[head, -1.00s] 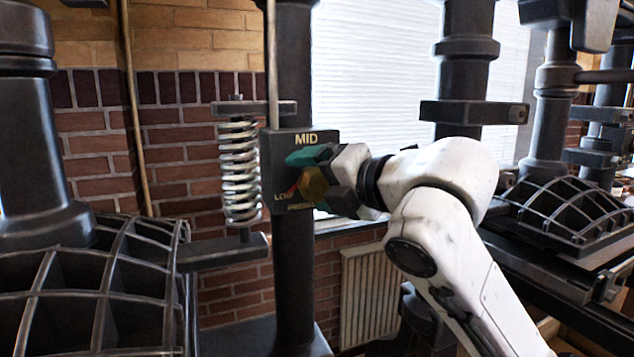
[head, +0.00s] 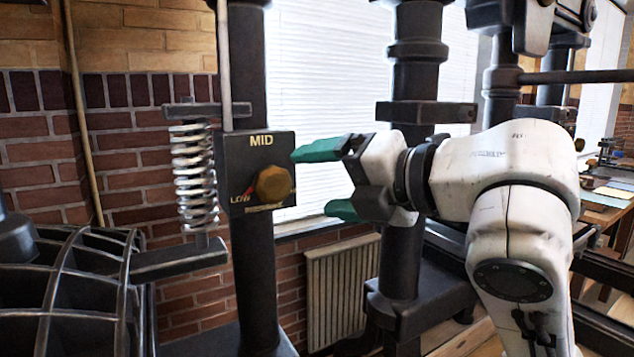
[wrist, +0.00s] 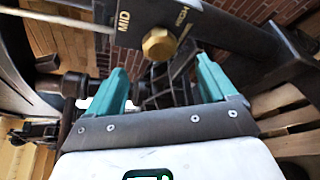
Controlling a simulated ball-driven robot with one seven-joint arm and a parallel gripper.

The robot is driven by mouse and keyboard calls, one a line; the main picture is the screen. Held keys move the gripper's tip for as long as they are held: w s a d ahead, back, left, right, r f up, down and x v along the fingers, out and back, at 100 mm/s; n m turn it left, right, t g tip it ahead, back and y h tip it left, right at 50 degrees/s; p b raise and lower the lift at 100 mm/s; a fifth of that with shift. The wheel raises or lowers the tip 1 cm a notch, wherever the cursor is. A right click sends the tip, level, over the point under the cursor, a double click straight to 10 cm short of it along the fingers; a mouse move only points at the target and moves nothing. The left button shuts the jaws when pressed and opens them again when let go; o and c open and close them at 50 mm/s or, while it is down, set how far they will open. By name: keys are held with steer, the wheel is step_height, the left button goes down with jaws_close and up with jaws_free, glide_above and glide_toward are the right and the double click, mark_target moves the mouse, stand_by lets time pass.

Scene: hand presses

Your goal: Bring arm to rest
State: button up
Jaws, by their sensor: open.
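My white arm reaches in from the right in the head view. My gripper (head: 315,180) has green fingers spread wide apart, with nothing between them. It is just right of a dark control box and does not touch it. The box (head: 237,172) is marked MID and LOW and carries a brass knob (head: 273,184) and a red pointer. In the wrist view the knob (wrist: 159,43) shows beyond the open green fingers (wrist: 160,85), apart from them.
A coil spring (head: 194,175) stands left of the box. A ribbed black press part (head: 70,290) fills the lower left. Dark press columns (head: 415,70) stand behind my gripper. A radiator (head: 342,285) is under the window. A table (head: 605,210) is at the far right.

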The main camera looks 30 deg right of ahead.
steer(key=shift+f, duration=0.1)
stand_by(0.4)
step_height(320, 180, down, 28)
steer(key=s+m+g+h+p, duration=0.3)
steer(key=m+g+p, duration=0.2)
steer(key=m, duration=1.4)
steer(key=s+d+f+m+g+h+p, duration=0.1)
steer(key=s+f+m+g, duration=0.3)
steer(key=s+f, duration=0.6)
steer(key=s+d+f+m+g+h+p, duration=0.1)
steer(key=s+d+f+m+g, duration=0.2)
steer(key=s+f, duration=0.8)
steer(key=s+m+g, duration=0.1)
steer(key=s+m, duration=0.1)
steer(key=s, duration=0.3)
steer(key=shift+g+h, duration=0.3)
steer(key=shift+g, duration=0.1)
